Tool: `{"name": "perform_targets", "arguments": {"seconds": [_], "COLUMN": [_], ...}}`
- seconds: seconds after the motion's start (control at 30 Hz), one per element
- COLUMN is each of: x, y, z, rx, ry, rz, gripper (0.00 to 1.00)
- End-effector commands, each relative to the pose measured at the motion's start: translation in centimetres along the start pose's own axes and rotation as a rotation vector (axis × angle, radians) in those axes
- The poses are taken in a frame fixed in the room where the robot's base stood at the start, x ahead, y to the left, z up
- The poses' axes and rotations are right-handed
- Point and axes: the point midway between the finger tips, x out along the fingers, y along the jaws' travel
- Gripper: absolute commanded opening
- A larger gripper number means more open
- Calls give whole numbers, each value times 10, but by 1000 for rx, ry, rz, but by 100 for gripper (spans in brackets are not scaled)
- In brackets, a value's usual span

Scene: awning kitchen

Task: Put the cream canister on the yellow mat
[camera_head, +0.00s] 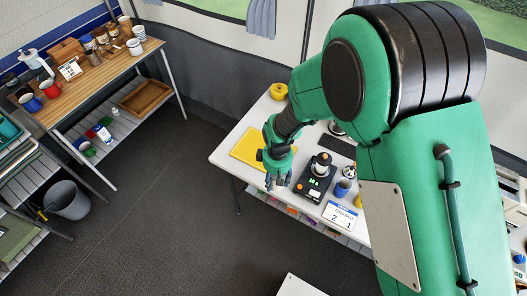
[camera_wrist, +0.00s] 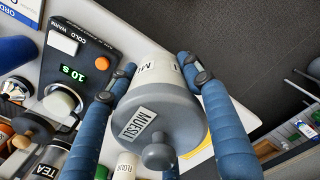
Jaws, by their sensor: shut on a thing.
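In the wrist view, a cream canister (camera_wrist: 150,66) with a grey knobbed lid and a MUESLI label sits between the blue fingers of my gripper (camera_wrist: 150,90). The fingers are shut on it, one on each side. The yellow mat (camera_head: 247,148) lies on the left part of the white table in the head view. A yellow strip of it (camera_wrist: 203,153) shows past the canister in the wrist view. In the head view, my gripper (camera_head: 278,181) is over the table's front side, just right of and nearer than the mat. I cannot make out the held canister there.
A black device (camera_head: 314,181) with a green display stands right of my gripper, bearing a dark-lidded item. A blue cup (camera_head: 342,187) and a number card (camera_head: 339,215) are further right. A yellow pot (camera_head: 279,91) stands behind. FLOUR (camera_wrist: 127,167) and TEA (camera_wrist: 50,161) containers show in the wrist view.

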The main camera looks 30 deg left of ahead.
Motion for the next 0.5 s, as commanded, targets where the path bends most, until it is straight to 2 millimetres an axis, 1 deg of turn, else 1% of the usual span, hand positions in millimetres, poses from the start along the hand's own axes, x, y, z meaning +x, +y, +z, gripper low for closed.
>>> {"name": "perform_targets", "arguments": {"seconds": [0.37, 0.5], "x": [1, 2], "y": [0, 3], "z": [-1, -5], "rx": [0, 0], "ry": [1, 2], "rz": [1, 1], "gripper": [20, 20]}}
